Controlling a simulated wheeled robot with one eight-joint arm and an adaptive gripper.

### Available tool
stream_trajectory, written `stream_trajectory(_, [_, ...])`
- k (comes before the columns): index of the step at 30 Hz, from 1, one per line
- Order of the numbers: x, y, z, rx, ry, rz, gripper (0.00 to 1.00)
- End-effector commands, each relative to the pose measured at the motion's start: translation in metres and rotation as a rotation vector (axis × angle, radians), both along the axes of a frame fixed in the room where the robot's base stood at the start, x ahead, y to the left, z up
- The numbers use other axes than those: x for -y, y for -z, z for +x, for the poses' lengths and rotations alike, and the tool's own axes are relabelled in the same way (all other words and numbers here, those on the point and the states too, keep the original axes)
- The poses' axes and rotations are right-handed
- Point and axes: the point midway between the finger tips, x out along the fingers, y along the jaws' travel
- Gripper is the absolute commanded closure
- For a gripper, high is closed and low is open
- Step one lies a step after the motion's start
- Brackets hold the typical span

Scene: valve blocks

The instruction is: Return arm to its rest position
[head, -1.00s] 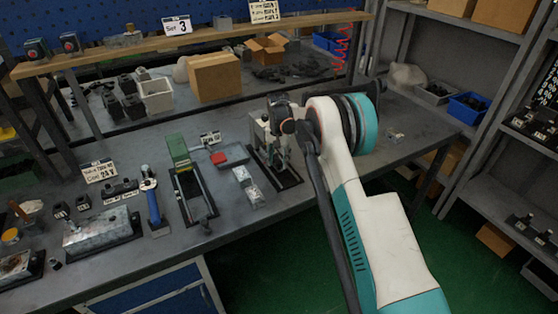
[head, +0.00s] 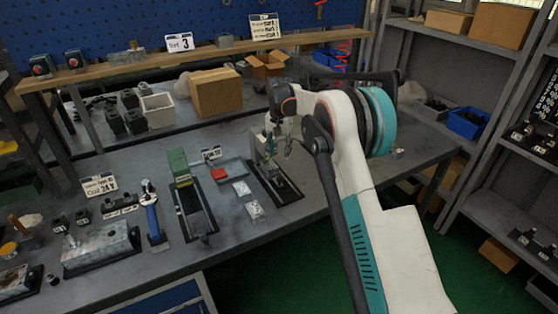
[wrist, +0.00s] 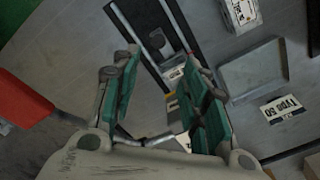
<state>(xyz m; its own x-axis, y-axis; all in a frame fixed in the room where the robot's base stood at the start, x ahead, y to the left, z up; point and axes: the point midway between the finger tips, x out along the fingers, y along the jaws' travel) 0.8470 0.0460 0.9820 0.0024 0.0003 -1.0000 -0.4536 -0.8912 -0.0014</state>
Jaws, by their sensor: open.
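My arm reaches from the lower right over the workbench (head: 225,262) in the head view. My gripper (head: 278,145) is above the bench, over a black-based fixture (head: 284,190). In the wrist view my gripper (wrist: 160,75) has its two green-padded fingers spread apart with nothing held between them. The dark rail of a fixture (wrist: 145,25) lies below the fingers. Part of the fixture is hidden behind the gripper in the head view.
A green block on a black base (head: 180,168), a shallow tray with a red piece (head: 232,170) and two small packets (head: 254,209) lie left of my gripper. Cardboard boxes (head: 216,92) stand behind. A shelf (head: 508,165) with blue bins is at the right.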

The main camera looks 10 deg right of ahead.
Motion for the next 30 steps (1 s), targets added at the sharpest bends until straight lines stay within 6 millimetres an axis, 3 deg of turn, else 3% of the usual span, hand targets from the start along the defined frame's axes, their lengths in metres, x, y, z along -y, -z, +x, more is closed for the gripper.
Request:
stream_trajectory(16, [0.001,-0.015,-0.003,0.007,-0.005,0.001,0.59])
stream_trajectory(23, [0.007,-0.071,-0.032,0.065,-0.048,0.002,0.59])
stream_trajectory(30, [0.015,-0.135,-0.082,0.144,-0.109,-0.002,0.59])
